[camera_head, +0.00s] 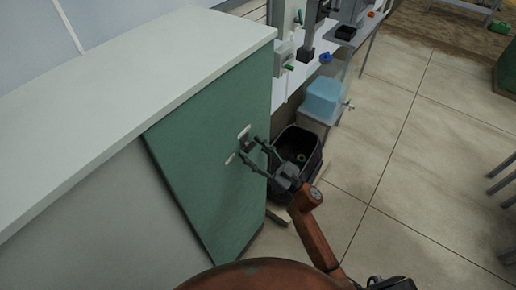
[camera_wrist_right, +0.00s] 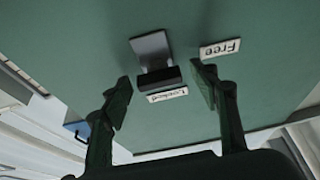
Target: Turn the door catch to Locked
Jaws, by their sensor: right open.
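The door catch (camera_wrist_right: 152,52) is a grey block with a dark end on the green door (camera_wrist_right: 70,40). Its dark end lies close beside the Locked label (camera_wrist_right: 167,95) in the right wrist view. The Free label (camera_wrist_right: 220,48) is to the right of the catch and apart from it. I cannot tell surely which setting it is turned to. My right gripper (camera_wrist_right: 160,74) is open, with one finger on each side of the catch; contact is not clear. In the head view my right gripper (camera_head: 249,149) is at the door (camera_head: 200,170), partly hiding the catch. My left gripper is not in view.
The green door is on a cabinet with a pale top (camera_head: 130,75). A black bin (camera_head: 311,143) stands on the floor behind my right gripper. Beyond it a light-blue container (camera_head: 322,96) rests on a small stand. The tiled floor on the right is mostly clear.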

